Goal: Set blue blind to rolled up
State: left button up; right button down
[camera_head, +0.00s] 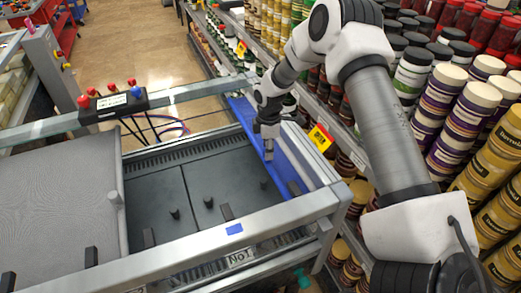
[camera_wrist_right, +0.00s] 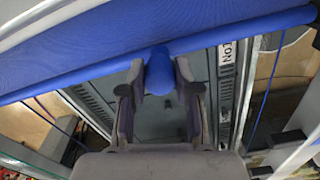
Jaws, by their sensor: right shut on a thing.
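The blue blind (camera_head: 255,130) shows as a narrow blue strip along the right side of the metal frame in the head view. In the right wrist view its blue cloth (camera_wrist_right: 110,40) spans the top, with a round bar along its edge and a rounded blue handle (camera_wrist_right: 160,72) sticking out of the bar. My right gripper (camera_head: 268,147) is at this edge. In the wrist view its two fingers (camera_wrist_right: 160,88) sit on either side of the handle, and it is shut on it. My left gripper is not in view.
A grey blind (camera_head: 65,205) covers the left part of the metal frame (camera_head: 210,240). Dark panels with small knobs (camera_head: 175,213) lie uncovered between the two blinds. A button box (camera_head: 113,105) sits on the far rail. Shelves of jars (camera_head: 465,120) stand close on the right.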

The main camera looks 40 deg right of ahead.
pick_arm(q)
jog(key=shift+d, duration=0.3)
pick_arm(e)
jog(key=shift+s+d+f, duration=0.3)
jog(key=shift+s+d, duration=0.15)
jog(key=shift+d, duration=0.25)
